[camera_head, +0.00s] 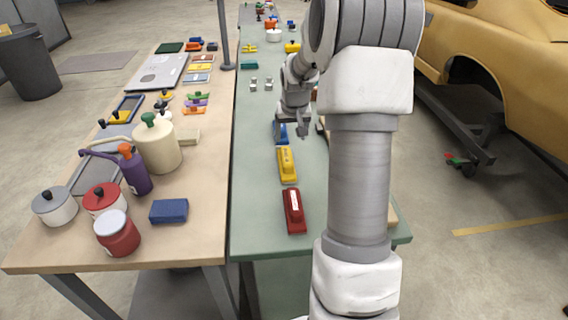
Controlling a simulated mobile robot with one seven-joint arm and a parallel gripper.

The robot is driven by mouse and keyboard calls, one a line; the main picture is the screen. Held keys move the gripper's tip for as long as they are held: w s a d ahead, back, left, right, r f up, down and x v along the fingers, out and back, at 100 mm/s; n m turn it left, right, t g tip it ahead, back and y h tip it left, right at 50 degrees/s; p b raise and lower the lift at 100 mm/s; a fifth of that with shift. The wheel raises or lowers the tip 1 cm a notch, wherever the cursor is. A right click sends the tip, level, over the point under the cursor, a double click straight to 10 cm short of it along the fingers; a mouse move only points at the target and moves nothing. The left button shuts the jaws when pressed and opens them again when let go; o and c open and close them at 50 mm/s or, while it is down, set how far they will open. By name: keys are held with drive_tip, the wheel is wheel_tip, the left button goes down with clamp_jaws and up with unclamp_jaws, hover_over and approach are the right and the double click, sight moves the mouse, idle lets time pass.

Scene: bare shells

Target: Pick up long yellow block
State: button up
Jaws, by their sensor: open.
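A long yellow block (287,164) lies on the green table (262,215), between a blue block behind it and a red block in front. My gripper (293,130) is open and points down over the table, just behind the yellow block. It appears beside or over the blue block (279,133), which it partly hides. I cannot tell how high the fingertips are above the table. Nothing shows between the fingers.
A red block (294,211) lies nearer the front edge. My arm hides the table's right side. A wooden table (200,235) at left holds pots, bottles, a dark blue block (169,211) and trays. A yellow car body (490,50) stands at right. The green table's front left is clear.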

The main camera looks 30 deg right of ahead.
sight(286, 156)
drive_tip(key=x, duration=0.8)
drive_tip(key=shift+a, duration=0.1)
drive_tip(key=shift+w+x, duration=0.15)
drive_tip(key=shift+x, duration=1.2)
drive_tip(key=shift+w+x, duration=0.15)
drive_tip(key=shift+x, duration=1.15)
drive_tip(key=shift+a, duration=0.2)
drive_tip(key=shift+f+b, duration=0.2)
drive_tip(key=shift+b, duration=0.2)
clamp_jaws()
drive_tip(key=shift+r, duration=0.1)
